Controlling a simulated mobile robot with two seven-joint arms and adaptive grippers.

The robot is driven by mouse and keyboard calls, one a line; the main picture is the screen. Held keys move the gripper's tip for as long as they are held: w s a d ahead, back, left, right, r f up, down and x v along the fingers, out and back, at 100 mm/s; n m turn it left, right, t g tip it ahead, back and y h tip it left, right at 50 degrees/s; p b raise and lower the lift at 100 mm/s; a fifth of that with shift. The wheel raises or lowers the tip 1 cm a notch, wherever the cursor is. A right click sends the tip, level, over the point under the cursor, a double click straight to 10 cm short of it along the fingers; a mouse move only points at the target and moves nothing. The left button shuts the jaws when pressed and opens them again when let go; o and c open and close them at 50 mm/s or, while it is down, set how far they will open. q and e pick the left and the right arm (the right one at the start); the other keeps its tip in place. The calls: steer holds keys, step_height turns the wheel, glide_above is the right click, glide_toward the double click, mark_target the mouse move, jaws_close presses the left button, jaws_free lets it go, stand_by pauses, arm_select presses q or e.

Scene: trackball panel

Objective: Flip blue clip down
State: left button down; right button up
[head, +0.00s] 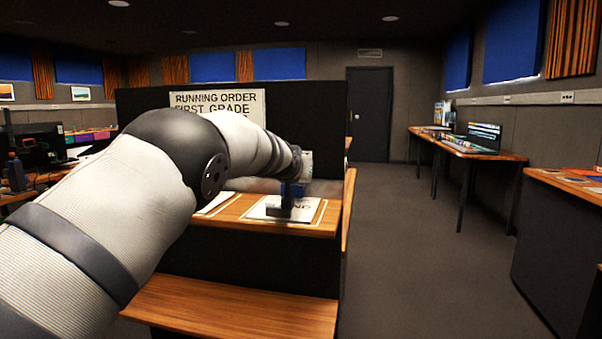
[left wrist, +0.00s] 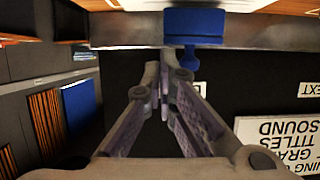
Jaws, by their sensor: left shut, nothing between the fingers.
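The blue clip (head: 293,190) sits by a small dark block on a sheet on the wooden desk, just below the end of my left arm. In the left wrist view the clip (left wrist: 194,27) is a wide blue piece on a grey edge, with a narrow rounded tab pointing down in the picture. My left gripper (left wrist: 163,68) is shut and empty. Its fingertips are beside the tab, to its left in the picture; I cannot tell whether they touch. In the head view my left arm partly hides the desk, and the fingers are hard to make out. My right gripper is out of view.
A dark partition with a running-order sign (head: 240,100) stands behind the desk (head: 235,214). A lower wooden ledge (head: 240,305) is in front. Open grey floor (head: 410,250) lies to the right, with another table (head: 470,147) along the right wall.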

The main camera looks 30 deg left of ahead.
arm_select(q)
steer(key=shift+s, duration=0.15)
steer(key=v, duration=1.2)
steer(key=shift+f, duration=0.1)
